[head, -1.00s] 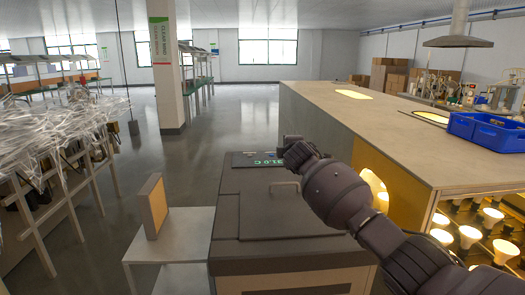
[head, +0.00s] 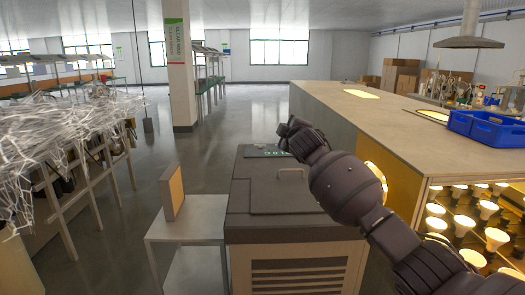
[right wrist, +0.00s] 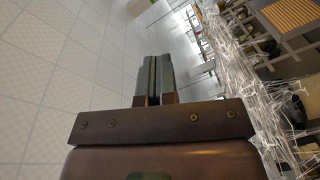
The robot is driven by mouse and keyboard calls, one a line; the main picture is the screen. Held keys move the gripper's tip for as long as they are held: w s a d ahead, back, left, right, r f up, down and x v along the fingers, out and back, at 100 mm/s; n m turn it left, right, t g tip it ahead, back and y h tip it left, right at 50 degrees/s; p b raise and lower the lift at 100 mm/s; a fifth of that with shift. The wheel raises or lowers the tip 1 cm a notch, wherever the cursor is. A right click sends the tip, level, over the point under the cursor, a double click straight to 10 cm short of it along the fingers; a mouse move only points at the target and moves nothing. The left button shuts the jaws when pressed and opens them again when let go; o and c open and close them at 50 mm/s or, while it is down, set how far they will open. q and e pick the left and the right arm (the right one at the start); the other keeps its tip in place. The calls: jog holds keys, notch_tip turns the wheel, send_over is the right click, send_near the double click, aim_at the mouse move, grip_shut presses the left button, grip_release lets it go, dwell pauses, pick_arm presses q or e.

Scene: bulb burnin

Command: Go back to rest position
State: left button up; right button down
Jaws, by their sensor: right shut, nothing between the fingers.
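My right arm (head: 345,185) comes in from the lower right in the head view and is raised over a dark cabinet. In the right wrist view my right gripper (right wrist: 154,72) has its two fingers together with nothing between them. It points toward a pale tiled surface and the windows, seen tilted. My left gripper is not in view.
The dark cabinet (head: 245,205) has a handled lid and a display partly hidden by my arm. A small stand (head: 190,230) holds an upright panel (head: 172,193). A long bench (head: 400,120) with lit bulbs below and blue crates (head: 490,128) is right. Floor beyond is open.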

pick_arm(q)
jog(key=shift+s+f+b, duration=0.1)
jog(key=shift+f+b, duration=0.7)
jog(key=shift+b, duration=0.35)
pick_arm(e)
jog(key=s+d+f+m+g+h, duration=0.1)
jog(key=s+d+f+m, duration=0.3)
jog(key=s+f, duration=1.2)
jog(key=s+d+f+m+g+h, duration=0.1)
jog(key=s+d+f+m+g, duration=0.2)
jog(key=s+d+f, duration=0.6)
jog(key=s+d+f+m+g+h, duration=0.1)
jog(key=s+d+f+m, duration=0.6)
jog(key=s+f, duration=1.7)
jog(key=s, duration=0.5)
jog(key=shift+f+g, duration=0.15)
jog(key=shift+g, duration=0.25)
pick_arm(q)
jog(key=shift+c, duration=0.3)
pick_arm(e)
jog(key=c, duration=1.8)
grip_release()
